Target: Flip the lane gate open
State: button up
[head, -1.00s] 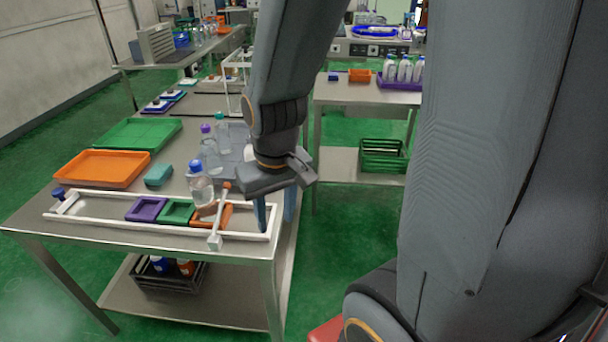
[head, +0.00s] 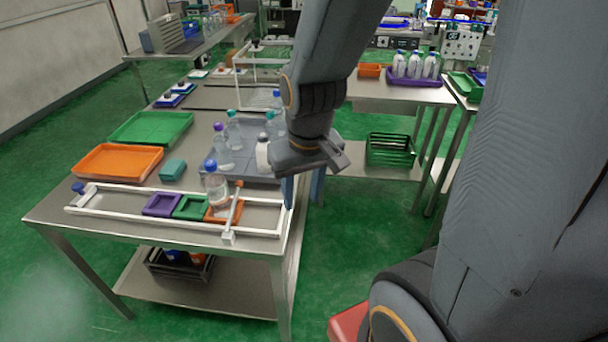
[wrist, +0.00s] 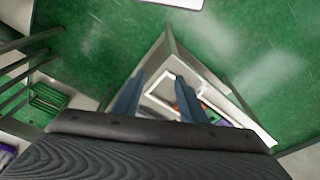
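The lane is a long white-railed frame (head: 130,212) along the front of the near table. The lane gate appears to be the white bar with a brown end (head: 235,212), lying across the lane near its right end. A clear bottle with a blue cap (head: 216,188) stands in the lane just left of the bar, at the orange holder (head: 213,214). My gripper (head: 302,192) points down at the table's right edge, right of the bar and apart from it. Its two blue fingers are spread with nothing between them, also in the wrist view (wrist: 155,98).
Purple (head: 163,204) and green (head: 190,207) holders sit in the lane. Behind it are an orange tray (head: 117,163), a green tray (head: 150,128), a teal block (head: 173,169) and a grey tray with several bottles (head: 247,165).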

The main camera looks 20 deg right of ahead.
jog(key=shift+s+r+p, duration=0.1)
jog(key=shift+r+p, duration=0.95)
jog(key=shift+r, duration=0.4)
